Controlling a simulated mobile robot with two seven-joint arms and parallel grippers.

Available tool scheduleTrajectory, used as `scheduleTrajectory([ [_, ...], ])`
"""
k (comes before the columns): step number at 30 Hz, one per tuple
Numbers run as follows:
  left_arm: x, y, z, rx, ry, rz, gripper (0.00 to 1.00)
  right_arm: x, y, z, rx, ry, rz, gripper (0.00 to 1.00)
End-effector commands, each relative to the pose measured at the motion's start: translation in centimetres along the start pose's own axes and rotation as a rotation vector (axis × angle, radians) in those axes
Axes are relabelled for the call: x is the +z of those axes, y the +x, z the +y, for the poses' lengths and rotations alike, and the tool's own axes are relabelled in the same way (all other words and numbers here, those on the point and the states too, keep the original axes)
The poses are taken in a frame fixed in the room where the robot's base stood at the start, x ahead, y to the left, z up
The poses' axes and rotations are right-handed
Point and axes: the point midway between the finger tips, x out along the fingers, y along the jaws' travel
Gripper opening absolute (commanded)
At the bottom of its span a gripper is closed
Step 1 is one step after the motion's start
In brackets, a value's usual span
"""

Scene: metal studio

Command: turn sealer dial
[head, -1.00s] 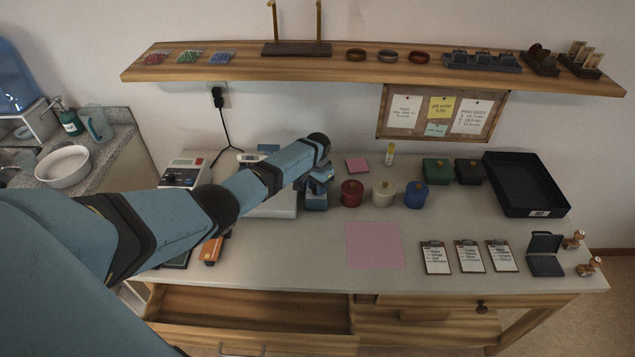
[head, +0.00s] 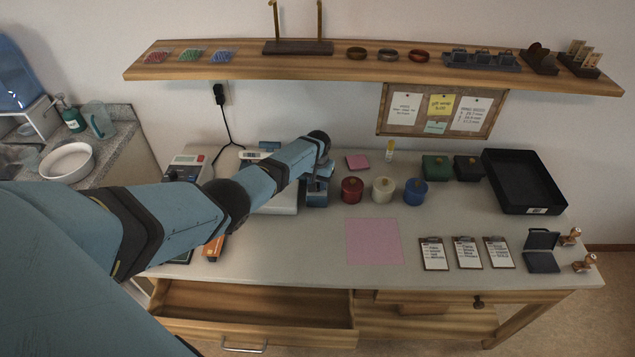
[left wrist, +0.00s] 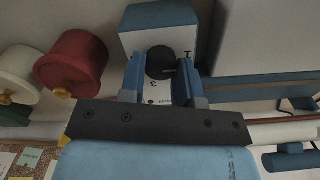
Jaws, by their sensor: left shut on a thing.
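The sealer (head: 317,199) is a small blue block on the desk, mostly behind my left forearm and hand. In the left wrist view its body (left wrist: 158,17) has a white face with printed numbers and a round black dial (left wrist: 160,61). My left gripper (head: 319,178) reaches down onto it from above. In the left wrist view the two blue fingers of my left gripper (left wrist: 160,72) stand either side of the dial and are shut on it. The head view does not show the dial. My right gripper is in neither view.
Red (head: 352,190), white (head: 383,189) and blue (head: 416,192) lidded pots stand close right of the sealer. A white flat device (head: 280,203) lies left, under my arm. A pink sheet (head: 373,241) lies in front. An open drawer (head: 250,305) juts out below.

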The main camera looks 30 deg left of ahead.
Motion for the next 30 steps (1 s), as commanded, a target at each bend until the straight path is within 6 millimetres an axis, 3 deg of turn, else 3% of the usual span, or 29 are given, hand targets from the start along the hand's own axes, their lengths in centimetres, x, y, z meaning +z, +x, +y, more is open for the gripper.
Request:
scheduleTrajectory([
  [6,-0.1,-0.1,0.0,0.001,-0.001,0.001,0.07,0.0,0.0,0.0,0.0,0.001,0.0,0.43],
  [7,-0.1,-0.1,0.0,0.001,-0.001,0.001,0.33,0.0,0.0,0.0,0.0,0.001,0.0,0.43],
  [10,-0.1,-0.1,0.0,0.001,0.0,0.001,0.56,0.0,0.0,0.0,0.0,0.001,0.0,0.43],
  [22,-0.1,-0.8,0.0,0.001,0.001,0.003,0.56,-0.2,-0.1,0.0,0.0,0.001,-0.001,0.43],
  [30,0.0,-6.2,0.0,0.0,0.002,0.006,0.56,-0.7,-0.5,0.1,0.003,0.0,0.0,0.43],
])
